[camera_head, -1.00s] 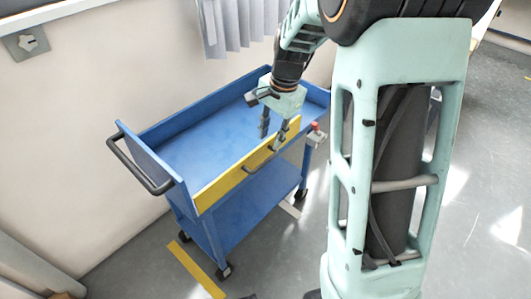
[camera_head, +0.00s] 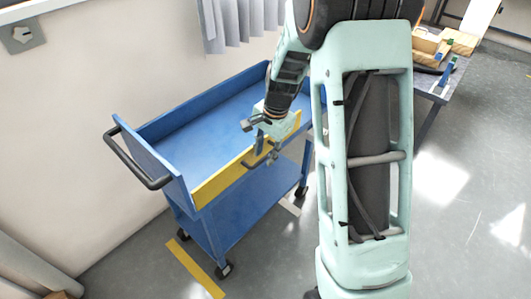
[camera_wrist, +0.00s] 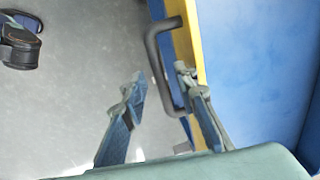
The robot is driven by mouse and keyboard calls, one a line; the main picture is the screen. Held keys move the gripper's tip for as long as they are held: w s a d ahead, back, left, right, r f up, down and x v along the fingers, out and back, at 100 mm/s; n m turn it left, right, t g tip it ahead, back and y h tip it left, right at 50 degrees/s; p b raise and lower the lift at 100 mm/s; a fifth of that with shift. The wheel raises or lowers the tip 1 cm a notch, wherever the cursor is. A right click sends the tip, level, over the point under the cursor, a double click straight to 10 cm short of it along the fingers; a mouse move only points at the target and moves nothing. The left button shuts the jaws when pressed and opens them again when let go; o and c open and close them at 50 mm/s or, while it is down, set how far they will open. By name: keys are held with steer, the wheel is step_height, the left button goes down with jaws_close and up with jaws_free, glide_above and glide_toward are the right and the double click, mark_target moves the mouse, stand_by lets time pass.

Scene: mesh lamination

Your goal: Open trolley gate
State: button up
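The blue trolley (camera_head: 165,125) stands by the wall, with a yellow gate (camera_head: 215,183) upright along its near long side. A dark handle is on the gate's outer face; it shows clearly in the wrist view as a bent bar (camera_wrist: 157,70) beside the yellow gate (camera_wrist: 188,48). My gripper (camera_head: 264,156) is at the gate, around its handle. In the wrist view my gripper (camera_wrist: 160,78) is open, with one finger left of the handle and the other on the gate side. Whether either finger touches is unclear. My arm hides the trolley's right end.
The trolley's dark push handle (camera_head: 140,165) sticks out at left. A table (camera_head: 434,88) with wooden pieces stands at right. A yellow floor strip (camera_head: 195,268) lies in front. A black object (camera_wrist: 18,42) shows at the wrist view's upper left.

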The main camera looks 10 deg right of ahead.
steer(key=shift+c, duration=0.4)
jaws_close()
